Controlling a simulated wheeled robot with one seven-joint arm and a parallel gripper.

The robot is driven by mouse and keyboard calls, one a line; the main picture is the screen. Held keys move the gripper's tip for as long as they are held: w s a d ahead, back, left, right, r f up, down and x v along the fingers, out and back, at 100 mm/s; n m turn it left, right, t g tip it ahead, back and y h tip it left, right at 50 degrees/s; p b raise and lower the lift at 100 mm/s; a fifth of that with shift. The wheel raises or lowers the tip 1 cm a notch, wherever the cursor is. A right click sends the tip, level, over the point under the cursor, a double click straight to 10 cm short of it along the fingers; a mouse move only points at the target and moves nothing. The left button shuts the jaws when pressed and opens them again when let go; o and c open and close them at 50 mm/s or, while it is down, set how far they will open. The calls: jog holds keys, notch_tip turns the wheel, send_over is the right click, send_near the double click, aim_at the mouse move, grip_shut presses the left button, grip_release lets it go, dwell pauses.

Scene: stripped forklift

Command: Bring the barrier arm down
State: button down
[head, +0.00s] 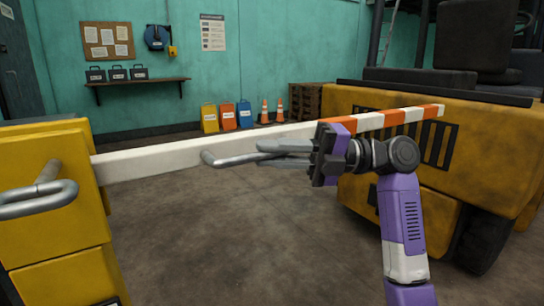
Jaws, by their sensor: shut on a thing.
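The barrier arm (180,159) is a long bar, white on the left and striped orange and white toward its right end. It runs from a yellow housing (60,215) at the left across the picture, close to level, its far end a little higher in the view. A grey bent handle (225,161) sticks out from its near side. My gripper (265,152) comes in from the right and is shut on this handle. The purple gripper body hides part of the bar behind it.
A yellow forklift body (400,165) stands at the right, behind the bar's striped end. A grey tubular handle (40,195) juts from the yellow housing. Coloured cans (228,117) and orange cones (265,110) stand by the back wall. The floor between is clear.

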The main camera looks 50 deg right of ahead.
jog(key=shift+f, duration=0.5)
jog(key=c, duration=1.4)
grip_release()
jog(key=shift+r, duration=0.1)
jog(key=shift+d, duration=0.1)
jog(key=shift+s+d, duration=0.2)
jog(key=shift+d, duration=0.05)
jog(key=p+v, duration=0.1)
jog(key=v, duration=0.6)
